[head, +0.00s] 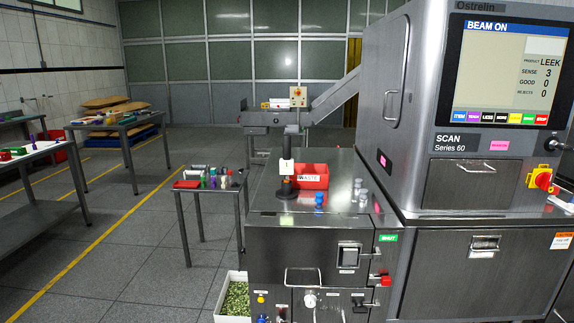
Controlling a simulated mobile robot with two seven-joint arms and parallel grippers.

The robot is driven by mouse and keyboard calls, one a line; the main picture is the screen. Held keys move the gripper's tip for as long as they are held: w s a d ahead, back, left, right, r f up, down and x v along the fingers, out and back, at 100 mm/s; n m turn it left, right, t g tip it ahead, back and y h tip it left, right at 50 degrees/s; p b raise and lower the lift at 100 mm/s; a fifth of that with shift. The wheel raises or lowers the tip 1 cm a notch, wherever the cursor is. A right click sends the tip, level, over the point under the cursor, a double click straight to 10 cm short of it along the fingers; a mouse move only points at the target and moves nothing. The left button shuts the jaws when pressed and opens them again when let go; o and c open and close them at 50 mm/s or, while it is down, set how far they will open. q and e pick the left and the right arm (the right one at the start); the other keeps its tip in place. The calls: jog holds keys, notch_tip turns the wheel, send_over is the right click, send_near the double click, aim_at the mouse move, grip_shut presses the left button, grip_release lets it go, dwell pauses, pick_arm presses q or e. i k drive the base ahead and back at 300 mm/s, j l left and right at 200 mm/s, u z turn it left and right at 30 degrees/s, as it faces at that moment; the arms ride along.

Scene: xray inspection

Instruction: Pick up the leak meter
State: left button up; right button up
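No object is clearly marked as the leak meter, and I cannot tell for sure which one it is. Neither of my grippers is in view.
The scanner machine (470,170) with its "BEAM ON" screen fills the right. A small side table (209,184) holds several small items. A white crate of green pieces (235,298) is on the floor. More tables stand at the left; the floor between is clear.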

aim_at(286, 163)
jog(key=i+j+z, duration=0.1)
jog(key=z, duration=0.35)
jog(key=j+z, duration=0.15)
jog(key=z, duration=0.3)
jog(key=j+z, duration=0.15)
jog(key=z, duration=0.3)
jog(key=j+z, duration=0.25)
jog(key=j, duration=0.2)
jog(key=j+z, duration=0.25)
jog(key=j, duration=0.15)
jog(key=j+z, duration=0.1)
jog(key=j, duration=0.35)
jog(key=k+j+z, duration=0.1)
jog(key=j, duration=0.3)
jog(key=k+j+z, duration=0.1)
jog(key=j, duration=0.35)
jog(key=j+z, duration=0.1)
jog(key=j, duration=0.3)
jog(key=k, duration=0.05)
